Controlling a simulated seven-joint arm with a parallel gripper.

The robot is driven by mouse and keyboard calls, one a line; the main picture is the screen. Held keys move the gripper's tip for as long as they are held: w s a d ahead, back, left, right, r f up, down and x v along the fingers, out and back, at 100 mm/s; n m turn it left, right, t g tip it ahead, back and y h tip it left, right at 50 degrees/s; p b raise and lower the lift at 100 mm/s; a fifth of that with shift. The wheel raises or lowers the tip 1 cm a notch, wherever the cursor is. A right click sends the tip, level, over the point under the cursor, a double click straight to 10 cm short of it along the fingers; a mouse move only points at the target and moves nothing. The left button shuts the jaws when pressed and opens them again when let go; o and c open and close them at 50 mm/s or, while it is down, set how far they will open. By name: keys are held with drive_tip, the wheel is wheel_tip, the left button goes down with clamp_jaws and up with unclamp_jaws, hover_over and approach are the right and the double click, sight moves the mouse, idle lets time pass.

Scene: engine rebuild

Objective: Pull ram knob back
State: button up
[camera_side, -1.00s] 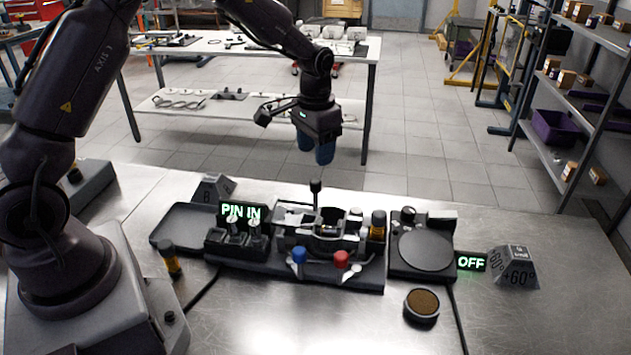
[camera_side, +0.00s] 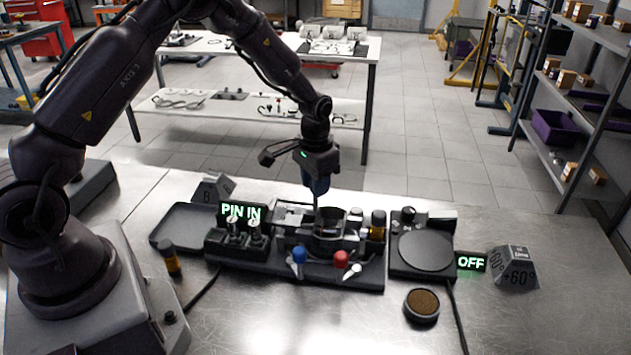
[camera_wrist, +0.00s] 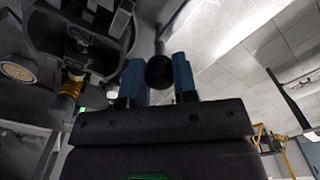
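The black round ram knob (camera_wrist: 160,72) shows in the wrist view between the two blue fingers of my gripper (camera_wrist: 160,80). The fingers lie on either side of it with almost no gap; I cannot tell if they press on it. In the side view my gripper (camera_side: 316,188) points down over the back of the black fixture (camera_side: 340,275) and hides the knob. Only a short piece of the thin stem shows below the fingertips.
A blue knob (camera_side: 299,255) and a red knob (camera_side: 341,259) are at the fixture's front. A lit "PIN IN" sign (camera_side: 242,212) stands left, an "OFF" sign (camera_side: 471,262) right. A round brown-topped puck (camera_side: 422,304) lies in front.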

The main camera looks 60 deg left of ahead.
clamp_jaws()
hover_over(275, 197)
drive_tip(key=shift+a, duration=0.1)
drive_tip(key=o, duration=0.5)
unclamp_jaws()
drive_tip(key=shift+o, duration=1.2)
wheel_tip(275, 197, up, 13)
